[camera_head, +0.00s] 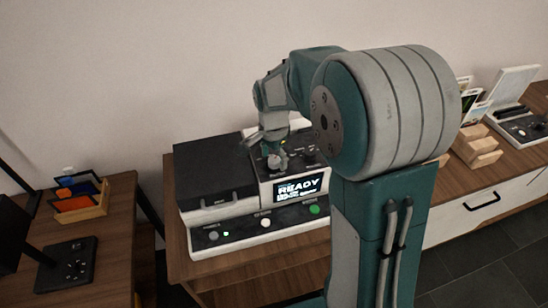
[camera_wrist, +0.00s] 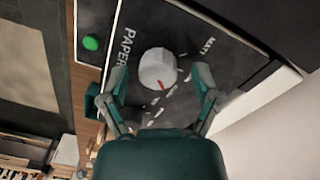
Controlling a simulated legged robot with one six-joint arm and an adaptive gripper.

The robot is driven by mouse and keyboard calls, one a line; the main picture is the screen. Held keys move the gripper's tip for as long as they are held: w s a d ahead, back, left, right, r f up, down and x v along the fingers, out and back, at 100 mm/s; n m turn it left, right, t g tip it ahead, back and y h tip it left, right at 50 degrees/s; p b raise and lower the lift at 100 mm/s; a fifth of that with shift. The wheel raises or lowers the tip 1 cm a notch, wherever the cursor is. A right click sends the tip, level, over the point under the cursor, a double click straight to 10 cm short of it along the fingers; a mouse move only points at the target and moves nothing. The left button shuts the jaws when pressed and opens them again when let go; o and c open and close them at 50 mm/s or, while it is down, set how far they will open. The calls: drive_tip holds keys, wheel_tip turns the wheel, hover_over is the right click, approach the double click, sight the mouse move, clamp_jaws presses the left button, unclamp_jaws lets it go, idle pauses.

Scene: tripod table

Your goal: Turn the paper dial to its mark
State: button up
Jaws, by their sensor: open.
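The paper dial (camera_wrist: 157,66) is a pale faceted knob on a dark panel, with a red pointer line on its lower edge in the wrist view. "PAPER" is printed to its left and a word that looks like "MATT" to its upper right. White marks lie below it, too blurred to read. My gripper (camera_wrist: 160,78) is open, one finger on each side of the dial, with visible gaps in this view. In the head view my gripper (camera_head: 273,143) is over the panel of the printer (camera_head: 200,203), and the dial (camera_head: 277,161) shows small below it.
The printer has a lit "READY" screen (camera_head: 300,187) and grey, white and green buttons (camera_head: 314,210) along its front. A side table with an orange-and-wood holder (camera_head: 92,203) stands left. Wooden blocks (camera_head: 476,147) and another device (camera_head: 520,128) stand right. A wall is behind.

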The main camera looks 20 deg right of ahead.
clamp_jaws()
drive_tip(key=shift+n, duration=0.3)
drive_tip(key=n, duration=0.3)
drive_tip(key=shift+n, duration=0.3)
drive_tip(key=n, duration=0.4)
drive_tip(key=shift+n, duration=0.3)
drive_tip(key=n, duration=0.4)
drive_tip(key=shift+n+t, duration=0.3)
drive_tip(key=shift+n, duration=2.2)
